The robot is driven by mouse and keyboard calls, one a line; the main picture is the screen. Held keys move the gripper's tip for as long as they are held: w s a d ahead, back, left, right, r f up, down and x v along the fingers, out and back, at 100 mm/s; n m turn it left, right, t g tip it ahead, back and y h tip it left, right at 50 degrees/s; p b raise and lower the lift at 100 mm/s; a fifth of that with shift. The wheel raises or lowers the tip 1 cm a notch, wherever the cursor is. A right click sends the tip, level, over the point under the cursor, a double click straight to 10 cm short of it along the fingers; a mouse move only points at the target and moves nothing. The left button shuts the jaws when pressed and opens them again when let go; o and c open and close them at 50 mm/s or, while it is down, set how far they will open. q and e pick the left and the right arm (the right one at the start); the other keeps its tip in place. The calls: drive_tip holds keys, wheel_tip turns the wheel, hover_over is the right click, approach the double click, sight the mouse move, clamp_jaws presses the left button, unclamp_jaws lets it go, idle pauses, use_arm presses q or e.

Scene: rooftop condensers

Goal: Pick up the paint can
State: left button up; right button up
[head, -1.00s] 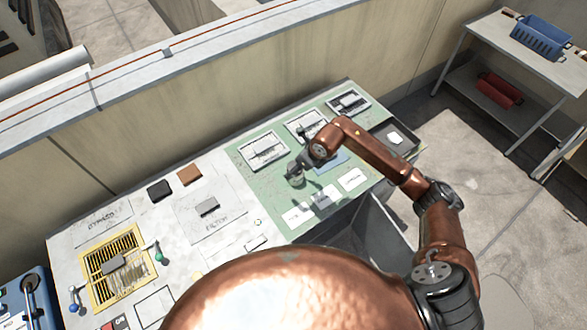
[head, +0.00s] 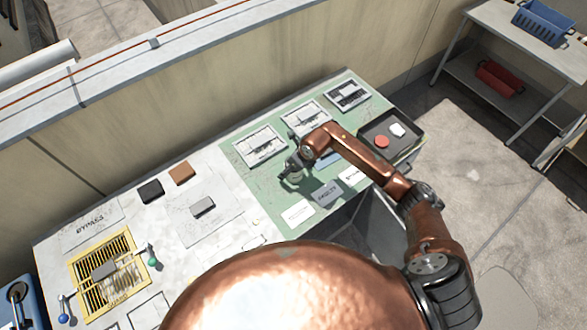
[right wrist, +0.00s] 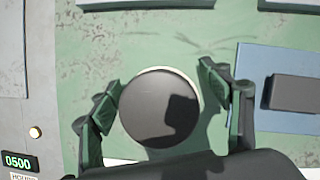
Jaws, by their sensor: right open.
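The paint can is a round thing with a dark grey top and a thin pale rim (right wrist: 160,107) in the right wrist view. It stands on the green part of the bench, and I see it from above. My right gripper (right wrist: 165,105) is open, with one finger on each side of the can. Small gaps seem to show between fingers and can; contact is not clear. In the head view my right gripper (head: 290,169) is low over the green area and mostly covers the can. My left gripper is not in view.
Framed panels (head: 260,146) line the green area's back edge. White and grey label cards (head: 298,212) lie in front. A black tray (head: 408,148) with a red disc and white piece is at right. A yellow grille (head: 104,270) is at left. A wall stands behind the bench.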

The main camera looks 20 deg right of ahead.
drive_tip(key=shift+w+a+f, duration=0.15)
drive_tip(key=shift+f, duration=0.3)
drive_tip(key=shift+c, duration=0.7)
